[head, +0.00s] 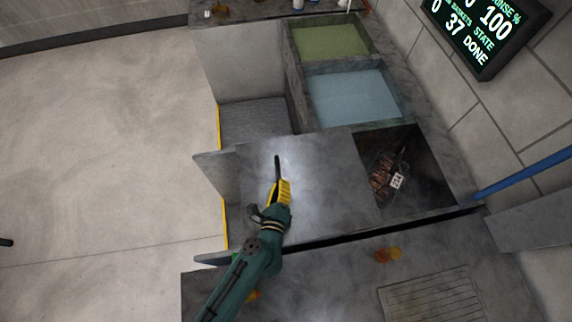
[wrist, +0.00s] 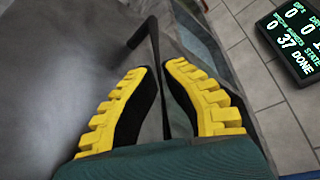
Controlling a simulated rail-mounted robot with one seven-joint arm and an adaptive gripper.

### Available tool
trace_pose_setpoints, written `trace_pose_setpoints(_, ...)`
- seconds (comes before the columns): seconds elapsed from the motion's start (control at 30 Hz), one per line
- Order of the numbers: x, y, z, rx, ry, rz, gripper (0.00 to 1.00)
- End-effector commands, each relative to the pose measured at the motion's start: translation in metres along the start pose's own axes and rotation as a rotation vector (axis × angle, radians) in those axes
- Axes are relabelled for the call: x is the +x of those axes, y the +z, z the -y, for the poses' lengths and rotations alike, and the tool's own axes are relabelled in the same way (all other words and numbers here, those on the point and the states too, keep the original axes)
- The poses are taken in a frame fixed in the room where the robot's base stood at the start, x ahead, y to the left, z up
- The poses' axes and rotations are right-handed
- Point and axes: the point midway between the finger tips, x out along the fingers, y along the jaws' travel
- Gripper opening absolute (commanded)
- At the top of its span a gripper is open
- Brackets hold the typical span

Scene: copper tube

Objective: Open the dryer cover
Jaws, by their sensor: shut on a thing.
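The dryer cover (head: 325,175) is a flat grey metal-like plate, lying over the left part of the dryer bay. A dark open bay (head: 425,180) shows to its right, with a basket of copper-coloured tubes (head: 381,178) and a white numbered tag inside. A thin black bar handle (head: 277,165) stands on the cover's left part; it also shows in the wrist view (wrist: 140,35). My gripper (head: 282,190) has yellow toothed fingers, which also show in the wrist view (wrist: 162,85). It is shut on the handle, with the bar running between the fingers. The gripped stretch is partly hidden.
Behind the cover are a blue-filled basin (head: 355,97) and a green-filled basin (head: 330,42). A screen (head: 487,30) reading DONE and a blue pipe (head: 525,174) are at the right wall. Orange items (head: 388,255) and a grate (head: 435,298) lie on the near counter. Open floor is at left.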

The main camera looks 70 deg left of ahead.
Motion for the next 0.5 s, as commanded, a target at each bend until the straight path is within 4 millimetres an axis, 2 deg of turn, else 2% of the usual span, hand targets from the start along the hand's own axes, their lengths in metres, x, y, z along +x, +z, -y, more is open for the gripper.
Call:
trace_pose_setpoints(0.03, -0.002, -0.0002, -0.0078, 0.003, 0.014, -0.001, 0.0)
trace_pose_setpoints(0.5, -0.0029, -0.0002, -0.0113, 0.004, 0.017, -0.003, 0.0)
